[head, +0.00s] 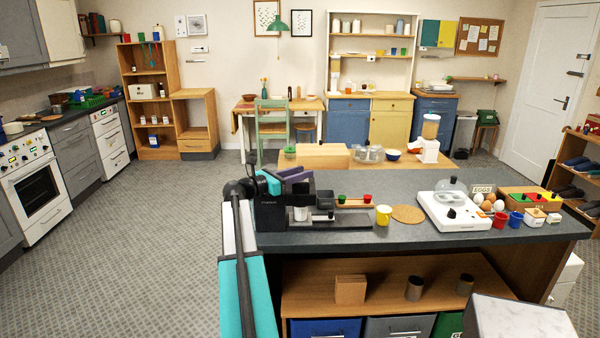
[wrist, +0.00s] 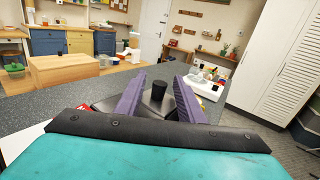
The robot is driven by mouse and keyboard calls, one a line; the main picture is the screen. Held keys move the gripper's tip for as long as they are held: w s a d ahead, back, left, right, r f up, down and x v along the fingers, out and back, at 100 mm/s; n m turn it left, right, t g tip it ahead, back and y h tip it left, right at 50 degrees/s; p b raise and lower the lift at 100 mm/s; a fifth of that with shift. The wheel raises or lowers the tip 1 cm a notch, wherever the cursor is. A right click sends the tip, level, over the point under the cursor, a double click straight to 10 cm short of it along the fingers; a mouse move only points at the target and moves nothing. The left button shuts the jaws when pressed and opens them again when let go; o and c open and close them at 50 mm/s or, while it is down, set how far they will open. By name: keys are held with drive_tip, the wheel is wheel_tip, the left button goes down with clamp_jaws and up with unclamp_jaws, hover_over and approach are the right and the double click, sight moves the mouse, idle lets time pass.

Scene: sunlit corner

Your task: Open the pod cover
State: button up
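The black coffee machine (head: 271,214) stands at the left end of the dark counter, with a white cup (head: 300,213) at its front. My gripper (head: 296,175) is right above the machine, its two purple fingers apart. In the wrist view, my gripper (wrist: 159,80) is open, and a black knob (wrist: 158,92) on the machine's top shows between the fingers. I cannot tell whether the fingers touch it. The pod cover cannot be made out apart from the machine's dark top; my gripper and arm hide part of it. A green pod (head: 342,198) and a red pod (head: 367,198) sit on a small wooden stand.
To the right on the counter are a yellow mug (head: 383,215), a round cork mat (head: 407,213), a white egg cooker (head: 453,212), eggs and small cups. A wooden box (head: 322,156) stands on the table behind. The counter's front strip is mostly clear.

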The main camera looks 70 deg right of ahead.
drive_tip(key=shift+s+d, duration=0.1)
clamp_jaws()
idle(0.3)
drive_tip(key=shift+w+d+p, duration=0.15)
drive_tip(key=shift+w+d, duration=0.3)
drive_tip(key=shift+d, duration=0.65)
drive_tip(key=shift+w+d+p, duration=0.2)
drive_tip(key=shift+w+d, duration=0.2)
drive_tip(key=shift+d, duration=0.65)
drive_tip(key=shift+w+d+p, duration=0.15)
drive_tip(key=shift+w+d, duration=0.3)
drive_tip(key=shift+d, duration=0.65)
drive_tip(key=shift+r, duration=0.1)
